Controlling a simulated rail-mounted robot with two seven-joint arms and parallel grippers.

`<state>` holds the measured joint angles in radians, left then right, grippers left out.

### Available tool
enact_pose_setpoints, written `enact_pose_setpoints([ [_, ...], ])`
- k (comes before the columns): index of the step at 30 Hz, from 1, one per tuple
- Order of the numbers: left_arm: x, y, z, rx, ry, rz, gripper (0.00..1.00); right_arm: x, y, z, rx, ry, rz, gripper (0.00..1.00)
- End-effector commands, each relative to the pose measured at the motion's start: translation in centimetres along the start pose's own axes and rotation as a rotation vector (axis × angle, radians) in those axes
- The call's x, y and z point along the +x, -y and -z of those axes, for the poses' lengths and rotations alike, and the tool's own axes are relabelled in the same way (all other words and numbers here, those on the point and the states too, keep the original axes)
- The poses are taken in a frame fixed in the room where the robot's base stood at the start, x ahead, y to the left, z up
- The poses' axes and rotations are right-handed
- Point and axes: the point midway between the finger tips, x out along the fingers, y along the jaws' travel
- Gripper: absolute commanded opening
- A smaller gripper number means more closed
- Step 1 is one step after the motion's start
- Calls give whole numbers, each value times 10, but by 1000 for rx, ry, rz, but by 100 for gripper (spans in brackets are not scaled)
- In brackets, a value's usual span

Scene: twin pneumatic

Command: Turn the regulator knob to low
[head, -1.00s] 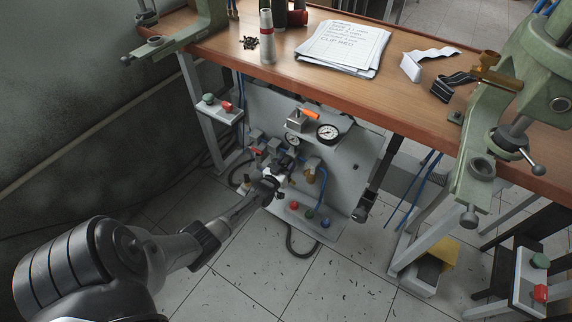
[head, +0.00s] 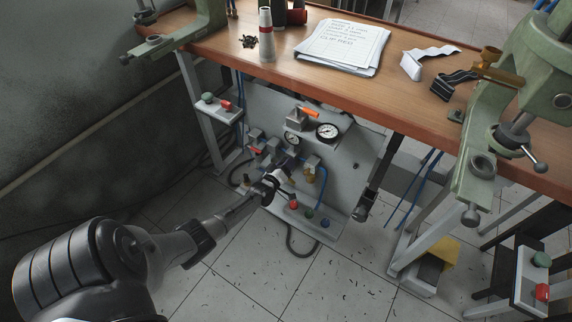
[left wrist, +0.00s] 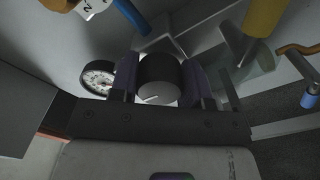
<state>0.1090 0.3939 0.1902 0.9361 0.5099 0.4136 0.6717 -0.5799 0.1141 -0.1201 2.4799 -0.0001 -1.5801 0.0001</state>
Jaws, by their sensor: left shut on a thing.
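The regulator knob (left wrist: 158,80) is a dark cylinder with a grey end face and a short white mark at the lower left of that face. My left gripper (left wrist: 155,88) is shut on it, one finger on each side. In the head view my left gripper (head: 272,181) is at the front of the pneumatic panel under the bench and hides most of the knob. A small white-faced gauge (left wrist: 97,77) is left of the knob in the wrist view. My right gripper is not in view.
Blue tubes run close by. The wooden bench top (head: 385,98) overhangs it. The tiled floor in front is mostly clear.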

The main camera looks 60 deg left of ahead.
Motion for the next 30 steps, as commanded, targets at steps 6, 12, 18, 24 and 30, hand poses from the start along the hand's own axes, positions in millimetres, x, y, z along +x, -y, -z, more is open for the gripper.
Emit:
enact_pose_setpoints([
  [6, 1, -1, 2, -25, -3, -3, 20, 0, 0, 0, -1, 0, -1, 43],
  [12, 1, -1, 2, -28, -4, -3, 20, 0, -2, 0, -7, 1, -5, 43],
  [18, 1, -1, 2, -28, -4, -3, 46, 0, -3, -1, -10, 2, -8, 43],
  [24, 0, -1, 1, -26, -2, -2, 65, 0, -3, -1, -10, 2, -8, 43],
  [30, 0, 0, 0, -25, -1, -1, 69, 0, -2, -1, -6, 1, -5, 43],
])
